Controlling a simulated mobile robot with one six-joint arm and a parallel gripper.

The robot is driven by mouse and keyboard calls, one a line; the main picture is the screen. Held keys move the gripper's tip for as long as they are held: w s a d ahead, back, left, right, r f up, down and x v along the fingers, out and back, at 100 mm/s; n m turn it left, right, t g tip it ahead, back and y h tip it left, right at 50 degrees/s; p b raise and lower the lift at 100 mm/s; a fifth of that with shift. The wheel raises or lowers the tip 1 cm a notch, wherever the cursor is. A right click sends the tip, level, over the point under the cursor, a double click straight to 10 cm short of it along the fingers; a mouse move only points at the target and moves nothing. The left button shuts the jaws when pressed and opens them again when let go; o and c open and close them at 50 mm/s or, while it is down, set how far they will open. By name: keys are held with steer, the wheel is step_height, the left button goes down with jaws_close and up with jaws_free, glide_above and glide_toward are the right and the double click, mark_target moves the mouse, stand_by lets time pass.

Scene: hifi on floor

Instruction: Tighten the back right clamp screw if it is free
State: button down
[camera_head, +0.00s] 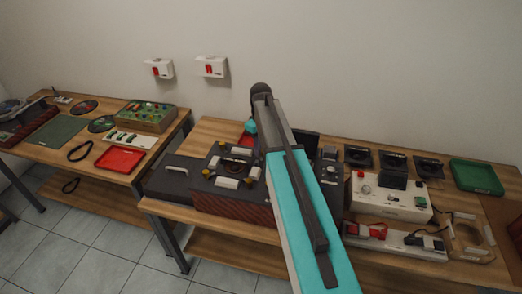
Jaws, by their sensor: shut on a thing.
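A dark fixture with reddish-brown sides (208,192) stands on the middle bench, with pale clamp bars and small yellowish knobs on top. My arm comes from the lower right and passes in front of its right part, so the back right clamp screw cannot be made out. My gripper (249,132) is at the far end of the arm, near the back right of the fixture. Only a small turquoise part of this end shows clearly. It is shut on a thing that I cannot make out. Whether the screw is free or tight cannot be told.
A white control box (388,196) stands right of my arm, with several small dark holders behind it. A green tray (476,177) lies at the far right. The left bench holds a red tray (119,159).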

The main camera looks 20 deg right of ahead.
steer(key=m+b, duration=0.1)
steer(key=m, duration=0.5)
steer(key=shift+b, duration=0.35)
steer(key=m+b, duration=0.1)
steer(key=m, duration=0.5)
steer(key=shift+w, duration=0.1)
steer(key=shift+m, duration=0.3)
steer(key=c, duration=1.6)
jaws_free()
steer(key=shift+o, duration=0.2)
steer(key=shift+r, duration=0.15)
step_height(320, 180, up, 14)
steer(key=p, duration=0.7)
steer(key=shift+f, duration=0.2)
